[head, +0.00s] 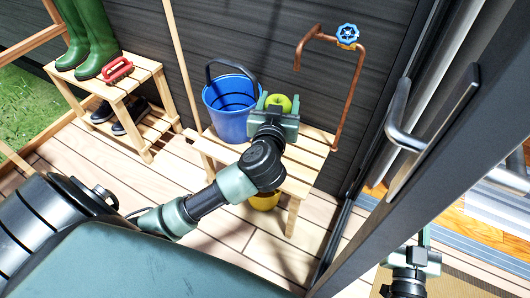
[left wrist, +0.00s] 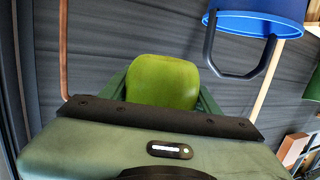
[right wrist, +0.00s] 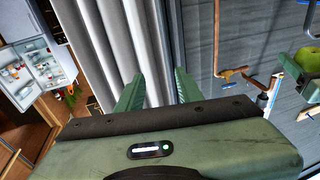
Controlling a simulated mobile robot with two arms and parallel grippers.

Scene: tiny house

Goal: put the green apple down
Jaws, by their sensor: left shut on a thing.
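The green apple (head: 278,102) is held between the fingers of my left gripper (head: 277,110), over the slatted wooden bench (head: 305,158), just right of the blue bucket (head: 224,123). In the left wrist view the apple (left wrist: 163,82) fills the space between the fingers, which are shut on it. The gripper hides the gap between apple and bench, so I cannot tell how high it is. My right gripper (head: 411,262) is at the lower right of the head view. In the right wrist view its fingers (right wrist: 157,92) are apart with nothing between them.
A copper pipe with a blue valve (head: 347,34) rises behind the bench's right end. A yellow thing (head: 265,201) is under the bench. A shoe rack (head: 146,75) with green boots (head: 97,36) and a red brush (head: 117,70) stands left. A door handle (head: 400,118) is at right.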

